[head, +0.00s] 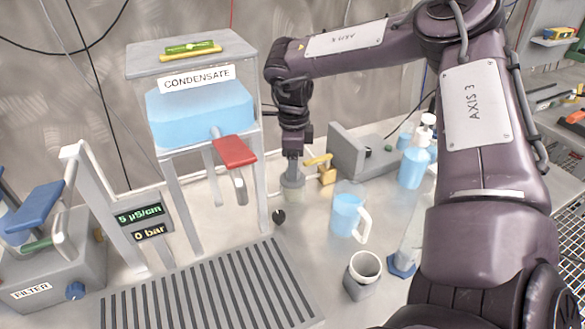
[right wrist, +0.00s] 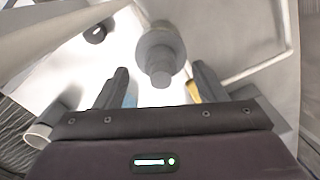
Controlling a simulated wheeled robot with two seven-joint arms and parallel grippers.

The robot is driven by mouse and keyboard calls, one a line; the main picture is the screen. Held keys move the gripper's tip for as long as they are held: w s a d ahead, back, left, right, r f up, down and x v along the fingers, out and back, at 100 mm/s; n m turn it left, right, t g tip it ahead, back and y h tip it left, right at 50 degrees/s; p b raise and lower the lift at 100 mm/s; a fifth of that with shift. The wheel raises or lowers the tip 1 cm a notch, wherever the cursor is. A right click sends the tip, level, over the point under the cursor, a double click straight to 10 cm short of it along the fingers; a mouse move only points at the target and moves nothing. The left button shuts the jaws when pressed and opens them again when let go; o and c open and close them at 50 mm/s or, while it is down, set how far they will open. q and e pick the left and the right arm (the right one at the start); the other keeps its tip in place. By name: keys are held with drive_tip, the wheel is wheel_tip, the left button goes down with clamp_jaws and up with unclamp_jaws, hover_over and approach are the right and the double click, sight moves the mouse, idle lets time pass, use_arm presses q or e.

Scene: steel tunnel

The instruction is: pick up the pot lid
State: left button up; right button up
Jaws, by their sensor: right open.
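A small grey pot with a round lid (head: 292,182) stands on the steel bench, behind and left of the blue jug. In the right wrist view the lid (right wrist: 158,40) is a grey disc with a stubby cylindrical knob (right wrist: 160,72) pointing towards the camera. My right gripper (head: 292,153) points down right above the lid. Its two fingers (right wrist: 160,88) are apart, with the knob showing between and just beyond them; I cannot tell whether they touch it. The gripper body hides part of the knob in the head view. My left gripper is not in view.
A condensate stand (head: 190,60) with a red lever (head: 234,151) is close on the left. A black knob (head: 279,216) lies in front.

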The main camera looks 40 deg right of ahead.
wheel_tip(320, 180, down, 2)
drive_tip(key=shift+w+f, duration=0.1)
drive_tip(key=shift+f, duration=0.15)
drive_tip(key=shift+c, duration=0.8)
drive_tip(key=c, duration=0.8)
drive_tip(key=shift+r, duration=0.1)
wheel_tip(320, 180, up, 28)
drive_tip(key=p, duration=0.7)
